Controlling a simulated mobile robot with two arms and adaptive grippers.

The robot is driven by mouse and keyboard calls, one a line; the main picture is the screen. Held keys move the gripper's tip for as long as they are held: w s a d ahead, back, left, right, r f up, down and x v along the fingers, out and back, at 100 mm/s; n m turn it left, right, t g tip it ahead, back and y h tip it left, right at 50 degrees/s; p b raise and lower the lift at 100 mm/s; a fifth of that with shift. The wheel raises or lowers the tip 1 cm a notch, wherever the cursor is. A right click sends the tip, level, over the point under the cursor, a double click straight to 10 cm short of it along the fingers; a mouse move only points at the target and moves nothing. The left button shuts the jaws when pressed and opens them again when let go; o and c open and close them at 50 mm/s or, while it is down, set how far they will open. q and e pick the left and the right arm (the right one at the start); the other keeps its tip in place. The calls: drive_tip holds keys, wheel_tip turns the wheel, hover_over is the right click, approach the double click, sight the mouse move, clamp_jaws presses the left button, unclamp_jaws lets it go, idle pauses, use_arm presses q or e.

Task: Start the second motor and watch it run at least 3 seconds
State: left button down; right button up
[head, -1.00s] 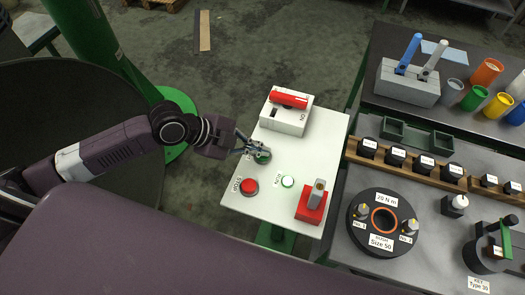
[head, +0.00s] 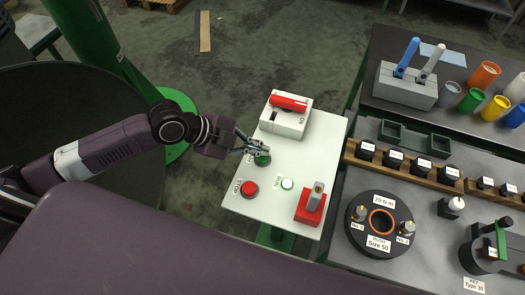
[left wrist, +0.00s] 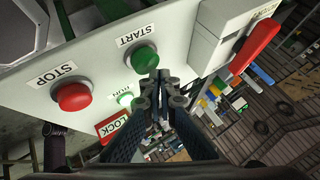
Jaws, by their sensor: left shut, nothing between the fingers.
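A white control panel (head: 237,204) carries a green START button (head: 262,159), a red STOP button (head: 249,188) and a pale greenish RUN lamp (head: 287,183). My left gripper (head: 265,150) is shut and empty, close by the START button. In the left wrist view, the START button (left wrist: 143,59) shows clear beside the closed fingers (left wrist: 158,76), with the STOP button (left wrist: 73,96) and the RUN lamp (left wrist: 125,98) to the left and below. A red-handled switch (head: 288,102) sits at the panel's back, marked ON. At the lower right is a round dark unit (head: 478,256) with a green upright part. My right gripper is out of view.
A red block with a grey piece (head: 311,206) stands at the panel's front right corner. Right of the panel, a grey bench holds a round Size 50 fixture (head: 356,233) and a wooden rack (head: 376,165). Coloured cups (head: 472,99) stand behind.

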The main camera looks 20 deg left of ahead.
sight(260, 157)
use_arm(q)
drive_tip(key=shift+r, duration=0.3)
wheel_tip(260, 157, up, 5)
drive_tip(key=p, duration=0.4)
drive_tip(key=shift+f, duration=0.1)
idle(0.4)
idle(0.5)
